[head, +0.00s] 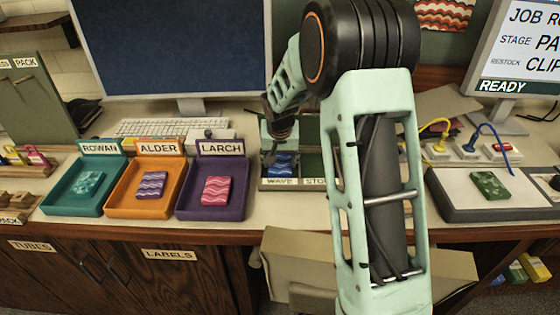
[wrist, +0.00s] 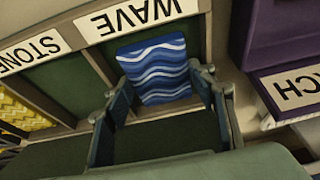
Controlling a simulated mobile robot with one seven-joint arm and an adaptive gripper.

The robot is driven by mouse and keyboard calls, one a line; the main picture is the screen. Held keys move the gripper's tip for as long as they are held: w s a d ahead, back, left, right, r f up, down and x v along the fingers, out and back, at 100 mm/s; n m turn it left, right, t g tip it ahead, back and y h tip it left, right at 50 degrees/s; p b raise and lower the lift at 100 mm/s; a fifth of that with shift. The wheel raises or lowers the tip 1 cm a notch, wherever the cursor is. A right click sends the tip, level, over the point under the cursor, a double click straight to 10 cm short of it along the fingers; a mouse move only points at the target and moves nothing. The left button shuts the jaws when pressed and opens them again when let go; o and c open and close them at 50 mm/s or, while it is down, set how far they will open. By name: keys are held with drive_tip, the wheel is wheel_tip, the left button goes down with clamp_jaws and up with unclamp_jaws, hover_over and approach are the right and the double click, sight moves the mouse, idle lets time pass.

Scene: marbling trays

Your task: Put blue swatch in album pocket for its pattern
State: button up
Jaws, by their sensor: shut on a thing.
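The blue swatch (wrist: 153,70) has white and pale-blue wavy stripes. In the wrist view it lies between the two fingers of my gripper (wrist: 158,84), which is shut on it. The swatch is over or in the green pocket beside the WAVE label (wrist: 144,14); I cannot tell if it touches the pocket floor. In the head view the blue swatch (head: 281,162) shows just above the WAVE label, with my gripper (head: 276,150) over it. The album's STONE pocket (wrist: 73,80) beside it looks empty. My arm hides the album's right part in the head view.
The purple LARCH tray (head: 240,205) stands close left of the album, holding a pink swatch. Orange ALDER (head: 115,205) and teal ROWAN (head: 50,204) trays hold swatches too. A green swatch (head: 490,185) lies on a grey-edged board at right. A monitor and keyboard (head: 170,127) stand behind.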

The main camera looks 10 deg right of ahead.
drive_tip(key=shift+f, duration=0.2)
drive_tip(key=o, duration=1)
drive_tip(key=shift+r, duration=0.2)
drive_tip(key=shift+r, duration=0.25)
drive_tip(key=v, duration=1.1)
drive_tip(key=shift+s+a+r, duration=0.1)
drive_tip(key=shift+s+r, duration=0.1)
drive_tip(key=shift+s, duration=0.05)
